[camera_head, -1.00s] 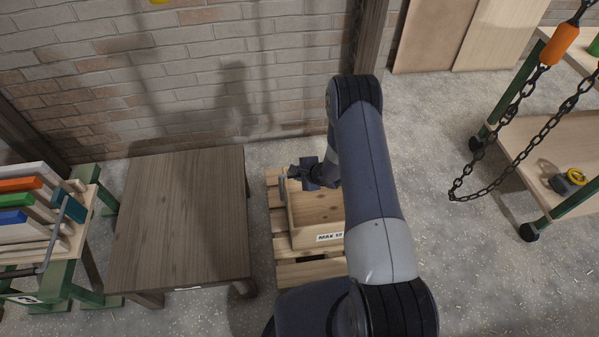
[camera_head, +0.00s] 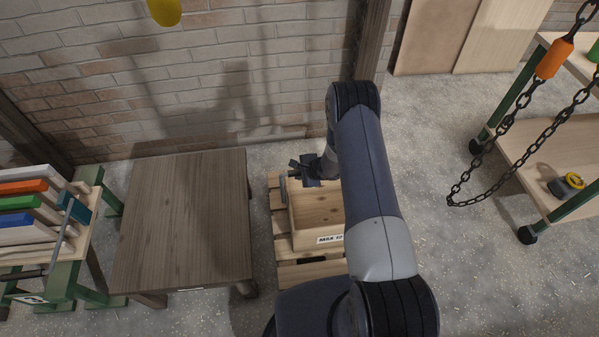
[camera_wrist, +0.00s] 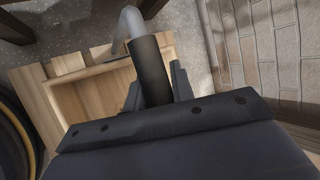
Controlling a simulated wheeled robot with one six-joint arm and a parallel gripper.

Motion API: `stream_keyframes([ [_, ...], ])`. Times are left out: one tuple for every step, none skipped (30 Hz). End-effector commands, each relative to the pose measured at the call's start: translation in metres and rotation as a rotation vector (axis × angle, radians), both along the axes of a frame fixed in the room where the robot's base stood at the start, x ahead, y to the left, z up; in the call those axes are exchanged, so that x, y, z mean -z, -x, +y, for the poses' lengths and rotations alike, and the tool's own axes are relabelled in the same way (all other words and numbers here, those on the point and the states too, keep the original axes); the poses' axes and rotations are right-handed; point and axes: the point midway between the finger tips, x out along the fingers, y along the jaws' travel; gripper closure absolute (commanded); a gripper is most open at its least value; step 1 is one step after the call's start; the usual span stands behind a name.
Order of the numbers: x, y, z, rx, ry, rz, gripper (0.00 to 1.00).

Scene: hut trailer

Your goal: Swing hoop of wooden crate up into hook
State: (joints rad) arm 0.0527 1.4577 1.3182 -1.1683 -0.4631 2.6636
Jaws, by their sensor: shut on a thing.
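My gripper (camera_head: 305,170) is over the crate's back left part. In the wrist view my gripper (camera_wrist: 158,85) is shut on the dark grip of the grey hoop (camera_wrist: 128,22). The crate (camera_wrist: 85,100) shows behind and below the grip. Most of the hoop is hidden in the head view. A yellow thing (camera_head: 165,10) hangs at the top edge, cut off; I cannot tell whether it is the hook.
A low wooden table (camera_head: 180,225) stands just left of the pallet (camera_head: 310,272). A green rack (camera_head: 70,280) with coloured boards is at far left. A chain (camera_head: 500,160) with an orange piece hangs at right before a wheeled shelf (camera_head: 560,150). Floor between pallet and shelf is clear.

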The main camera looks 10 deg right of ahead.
Motion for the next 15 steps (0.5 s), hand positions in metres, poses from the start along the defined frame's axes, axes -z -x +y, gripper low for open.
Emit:
stream_keyframes([
  [0.0001,0.0002,0.0,0.003,-0.002,0.002,0.74],
  [0.0001,0.0002,0.0,0.003,-0.002,0.002,0.72],
  [0.0001,0.0002,0.0,0.003,-0.002,0.002,0.69],
  [0.0002,0.0003,0.0,0.002,-0.002,0.001,0.66],
  [0.0002,0.0003,0.0,0.002,-0.002,0.001,0.64],
  [0.0002,0.0003,0.0,0.002,-0.002,0.001,0.6],
  [0.0002,0.0003,0.0,0.002,-0.001,0.001,0.58],
  [0.0002,0.0003,0.0,0.002,-0.001,0.001,0.56],
  [0.0002,0.0003,0.0,0.002,-0.001,0.001,0.56],
  [0.0002,0.0003,0.0,0.002,-0.001,0.001,0.56],
  [0.0002,0.0003,0.0,0.002,-0.001,0.001,0.56],
  [0.0002,0.0003,0.0,0.001,-0.001,0.0,0.56],
  [0.0002,0.0003,0.0,0.001,-0.001,0.0,0.56],
  [0.0,0.0002,0.0,0.001,-0.001,0.0,0.56],
  [-0.0007,0.0002,0.0,0.001,-0.001,0.0,0.56],
])
